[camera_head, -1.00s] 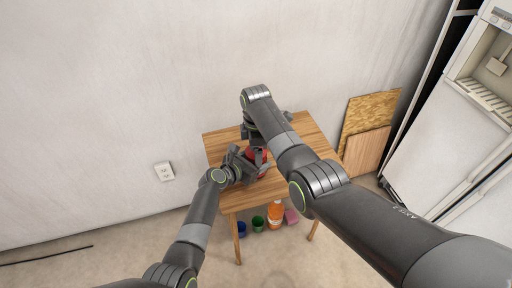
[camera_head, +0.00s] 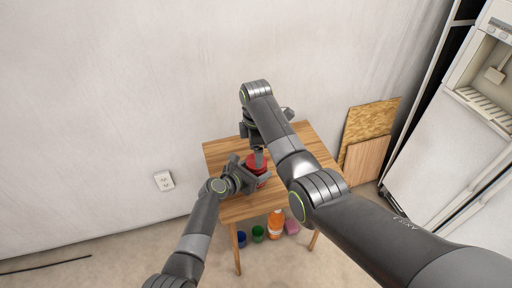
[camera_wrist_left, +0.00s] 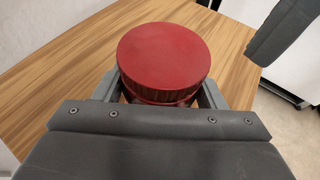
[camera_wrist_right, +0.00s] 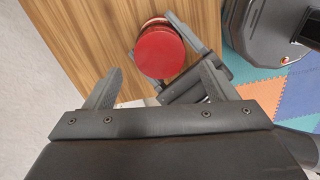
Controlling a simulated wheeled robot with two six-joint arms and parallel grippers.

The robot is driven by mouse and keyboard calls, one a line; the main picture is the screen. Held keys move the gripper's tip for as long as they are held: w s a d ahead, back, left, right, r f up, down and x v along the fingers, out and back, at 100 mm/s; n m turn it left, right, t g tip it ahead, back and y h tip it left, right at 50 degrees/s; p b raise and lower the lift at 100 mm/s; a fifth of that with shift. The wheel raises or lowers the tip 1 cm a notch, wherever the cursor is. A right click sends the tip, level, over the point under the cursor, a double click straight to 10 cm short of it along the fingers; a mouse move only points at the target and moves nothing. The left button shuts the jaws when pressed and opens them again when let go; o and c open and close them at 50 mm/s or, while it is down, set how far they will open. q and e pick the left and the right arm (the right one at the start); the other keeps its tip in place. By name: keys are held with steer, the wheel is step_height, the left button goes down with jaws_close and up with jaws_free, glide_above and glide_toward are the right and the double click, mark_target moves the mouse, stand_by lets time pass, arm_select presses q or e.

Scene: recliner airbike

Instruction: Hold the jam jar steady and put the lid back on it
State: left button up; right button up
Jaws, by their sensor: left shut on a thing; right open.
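The jam jar, with the round red lid (camera_head: 256,162) on top, stands on the wooden table. My left gripper (camera_head: 256,174) is shut around the jar's side below the lid. In the left wrist view the red lid (camera_wrist_left: 163,58) looks level, with a red band of the jar (camera_wrist_left: 160,98) just beneath it; the rest of the jar is hidden by the gripper. My right gripper (camera_head: 258,153) is open above the lid, pointing down. In the right wrist view the lid (camera_wrist_right: 159,53) lies beyond the open, empty fingers (camera_wrist_right: 157,80), apart from them.
The wooden table (camera_head: 228,155) is otherwise clear where visible. Below it on the floor stand blue and green containers (camera_head: 258,233), an orange bottle (camera_head: 275,225) and a pink block (camera_head: 291,227). Boards (camera_head: 367,130) lean on the wall beside a white fridge (camera_head: 450,140).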

mark_target(256, 172)
step_height(256, 172, up, 4)
steer(key=n, duration=0.6)
steer(key=shift+f, duration=0.25)
steer(key=shift+f, duration=4.05)
steer(key=c, duration=1)
steer(key=m, duration=0.9)
